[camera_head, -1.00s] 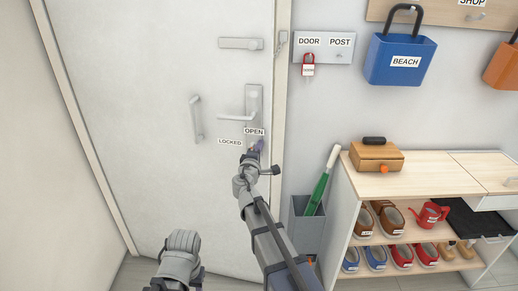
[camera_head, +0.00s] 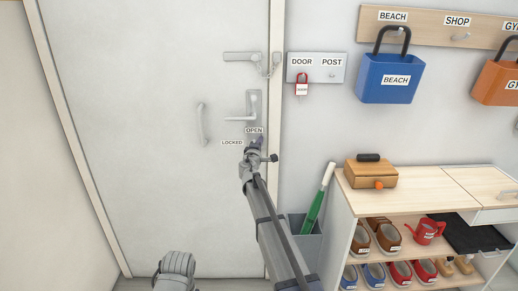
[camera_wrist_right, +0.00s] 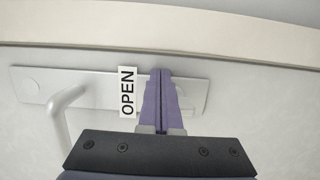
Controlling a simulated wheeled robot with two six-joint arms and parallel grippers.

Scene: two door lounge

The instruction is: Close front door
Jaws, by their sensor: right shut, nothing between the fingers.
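The white front door (camera_head: 140,190) fills the left half of the head view, its right edge against or very near the jamb (camera_head: 276,120). Whether it is fully latched cannot be told. It has a lever handle (camera_head: 237,119), a pull handle (camera_head: 202,124) and a door guard (camera_head: 243,58) at the top. My right gripper (camera_head: 255,143) is at the lever's plate, just below the OPEN label (camera_head: 254,130). In the right wrist view its purple fingers (camera_wrist_right: 162,75) are shut and empty, in front of the plate (camera_wrist_right: 195,97) beside the OPEN label. Contact is unclear.
Right of the door stand a grey bin (camera_head: 304,232) with a green bat (camera_head: 317,205) and a shoe shelf (camera_head: 345,222) with a wooden box (camera_head: 371,174). Above hang a DOOR/POST key board (camera_head: 316,67) and a blue BEACH bag (camera_head: 390,82). Left wall (camera_head: 20,150) is bare.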

